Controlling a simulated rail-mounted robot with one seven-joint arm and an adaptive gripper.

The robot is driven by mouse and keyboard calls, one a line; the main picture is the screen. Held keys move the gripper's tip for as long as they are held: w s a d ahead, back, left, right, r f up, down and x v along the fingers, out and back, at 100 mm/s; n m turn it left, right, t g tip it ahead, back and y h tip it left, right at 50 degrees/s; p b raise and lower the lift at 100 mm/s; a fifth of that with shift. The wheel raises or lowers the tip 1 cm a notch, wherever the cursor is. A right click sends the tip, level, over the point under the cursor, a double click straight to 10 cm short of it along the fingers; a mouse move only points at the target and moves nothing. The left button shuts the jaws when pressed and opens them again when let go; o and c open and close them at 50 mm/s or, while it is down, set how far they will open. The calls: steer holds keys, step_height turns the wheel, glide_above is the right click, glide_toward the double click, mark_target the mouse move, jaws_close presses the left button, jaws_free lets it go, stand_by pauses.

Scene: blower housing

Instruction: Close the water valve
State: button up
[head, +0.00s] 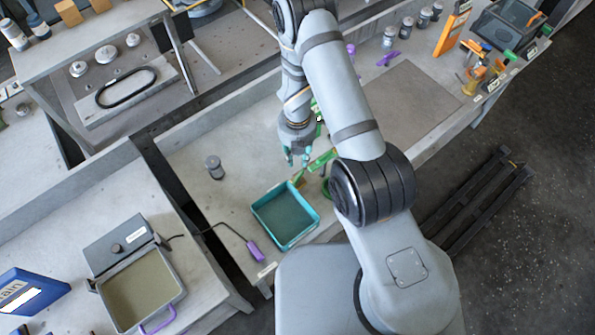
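My gripper (297,157) points down over the middle workbench, with its teal fingertips apart and nothing seen between them. A bright green part (322,159) with some yellow lies just to the right of the fingertips. A green ring-shaped part (326,187) shows below it, partly hidden by my arm. I cannot tell whether either green part is the water valve, or whether a valve is open or shut. I cannot tell whether the fingertips touch the green part.
A teal tray (262,224) stands in front of my gripper. A small grey jar (214,168) stands to the left, and a purple-handled tool (254,250) lies on a cable. An open box (141,292) sits on the left bench. A grey mat (408,97) lies clear to the right.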

mark_target(298, 178)
step_height(298, 178, down, 10)
steer(key=b, duration=1)
steer(key=shift+d+f, duration=0.1)
steer(key=shift+f, duration=0.1)
jaws_close()
